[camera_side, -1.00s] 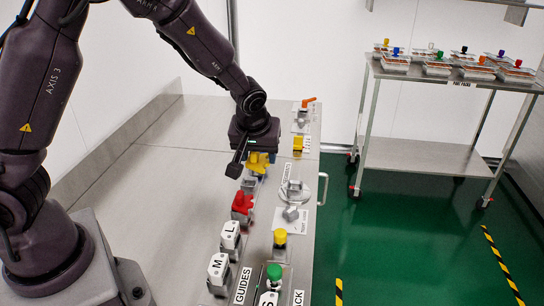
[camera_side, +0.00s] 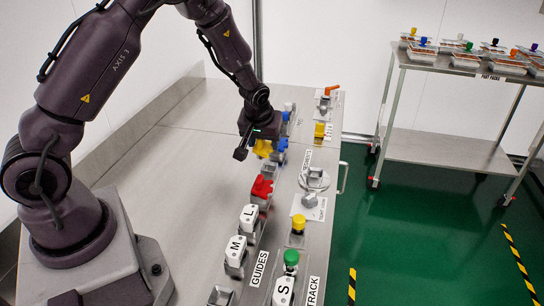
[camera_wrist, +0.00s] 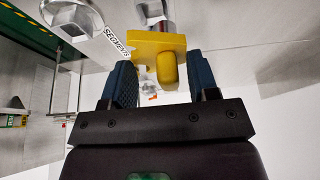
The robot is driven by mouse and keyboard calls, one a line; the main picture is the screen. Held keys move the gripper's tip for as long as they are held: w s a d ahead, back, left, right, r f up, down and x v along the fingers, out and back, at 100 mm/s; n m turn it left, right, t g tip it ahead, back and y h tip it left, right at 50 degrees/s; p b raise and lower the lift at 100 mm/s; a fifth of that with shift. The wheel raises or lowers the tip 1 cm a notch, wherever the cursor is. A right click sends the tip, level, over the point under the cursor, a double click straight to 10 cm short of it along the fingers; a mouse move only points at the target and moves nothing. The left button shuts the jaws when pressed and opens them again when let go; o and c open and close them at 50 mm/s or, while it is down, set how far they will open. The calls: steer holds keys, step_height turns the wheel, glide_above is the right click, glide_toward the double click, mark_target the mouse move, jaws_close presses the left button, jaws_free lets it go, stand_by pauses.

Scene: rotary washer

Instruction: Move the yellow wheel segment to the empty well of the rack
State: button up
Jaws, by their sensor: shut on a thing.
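My gripper (camera_side: 259,134) is shut on the yellow wheel segment (camera_side: 262,149). In the wrist view the yellow segment (camera_wrist: 150,44) has its rounded knob between my two dark fingers (camera_wrist: 163,68). In the side view it appears raised near the segment row, with blue segments (camera_side: 281,144) just right of and behind it. A red segment (camera_side: 262,187) sits in the same row, nearer the camera. A grey block shows below the yellow segment, partly hidden; I cannot tell whether it is the empty well.
White guides marked L (camera_side: 249,218) and M (camera_side: 236,251) stand nearer the camera. A round grey fixture (camera_side: 314,179) is to the right, with a yellow-topped part (camera_side: 298,224) and green-topped part (camera_side: 291,258) nearer. A cart (camera_side: 440,140) stands beyond.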

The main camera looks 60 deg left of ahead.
steer(key=w+f, duration=0.1)
steer(key=w+a+f, duration=0.1)
steer(key=f, duration=0.1)
steer(key=shift+w+f, duration=0.25)
steer(key=shift+w, duration=0.15)
steer(key=shift+w+f, duration=0.15)
steer(key=shift+f, duration=1.45)
steer(key=o, duration=1.1)
steer(key=shift+f, duration=0.15)
